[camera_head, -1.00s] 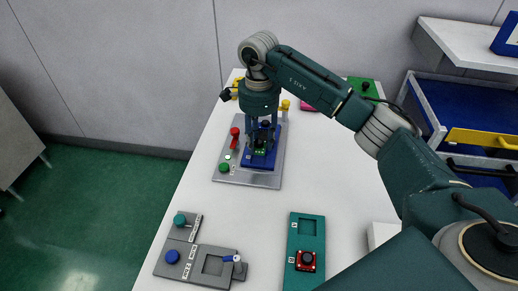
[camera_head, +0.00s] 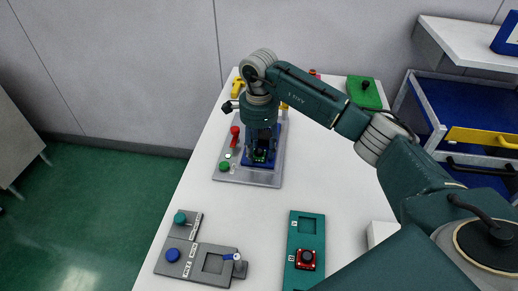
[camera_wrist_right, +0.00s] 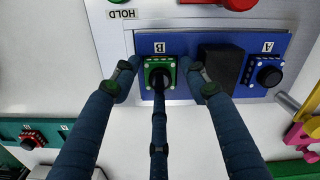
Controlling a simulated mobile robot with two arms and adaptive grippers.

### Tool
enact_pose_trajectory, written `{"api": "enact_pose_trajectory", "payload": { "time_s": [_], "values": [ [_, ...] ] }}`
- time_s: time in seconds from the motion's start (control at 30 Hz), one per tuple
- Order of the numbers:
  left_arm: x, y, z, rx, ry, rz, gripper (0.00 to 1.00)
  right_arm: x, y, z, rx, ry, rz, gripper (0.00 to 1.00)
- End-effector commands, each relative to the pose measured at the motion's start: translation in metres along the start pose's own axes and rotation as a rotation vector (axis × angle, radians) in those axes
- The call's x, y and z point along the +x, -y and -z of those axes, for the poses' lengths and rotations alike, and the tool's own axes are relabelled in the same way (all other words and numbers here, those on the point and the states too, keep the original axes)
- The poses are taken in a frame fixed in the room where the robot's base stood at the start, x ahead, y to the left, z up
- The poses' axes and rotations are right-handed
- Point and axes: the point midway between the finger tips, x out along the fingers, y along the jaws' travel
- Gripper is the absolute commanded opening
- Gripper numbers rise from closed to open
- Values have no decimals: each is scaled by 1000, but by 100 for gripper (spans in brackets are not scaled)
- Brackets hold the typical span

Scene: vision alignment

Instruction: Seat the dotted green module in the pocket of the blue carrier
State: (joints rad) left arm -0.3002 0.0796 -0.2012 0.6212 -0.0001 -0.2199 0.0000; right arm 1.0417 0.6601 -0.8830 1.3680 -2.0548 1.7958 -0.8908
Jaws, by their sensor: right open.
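The blue carrier (camera_wrist_right: 210,48) lies on a grey plate and has ends marked A and B. The dotted green module (camera_wrist_right: 147,78), a green square with pale corner dots and a black knob, is at the B end. A dark square area (camera_wrist_right: 221,66) lies between the ends; I cannot tell its depth. Another black knob with pale dots (camera_wrist_right: 268,77) is at the A end. My right gripper (camera_wrist_right: 160,76) is open, its three fingers spread around the green module's knob. In the head view the right gripper (camera_head: 261,153) hides most of the carrier (camera_head: 281,136). My left gripper is not in view.
The grey plate (camera_head: 232,175) carries a red handle (camera_head: 235,135) and a green button (camera_head: 224,167) beside the carrier. A grey fixture (camera_head: 181,265) and a teal tray (camera_head: 306,228) with a red module (camera_head: 305,259) lie nearer. White table between them is clear.

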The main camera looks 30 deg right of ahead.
Motion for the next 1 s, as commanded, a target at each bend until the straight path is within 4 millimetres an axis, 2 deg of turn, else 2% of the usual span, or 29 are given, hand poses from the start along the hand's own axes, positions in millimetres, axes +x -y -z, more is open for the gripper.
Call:
{"api": "enact_pose_trajectory", "payload": {
  "time_s": [0.07,0.17,0.6,0.8,1.0],
  "values": [
    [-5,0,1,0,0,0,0,-6,0,0,0,0,0,44],
    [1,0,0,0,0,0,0,-15,1,0,0,1,5,44],
    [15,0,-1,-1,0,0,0,-103,1,0,1,0,4,44],
    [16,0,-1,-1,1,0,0,-121,0,0,1,1,1,44],
    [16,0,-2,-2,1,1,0,-123,0,0,0,0,0,44]
  ]
}}
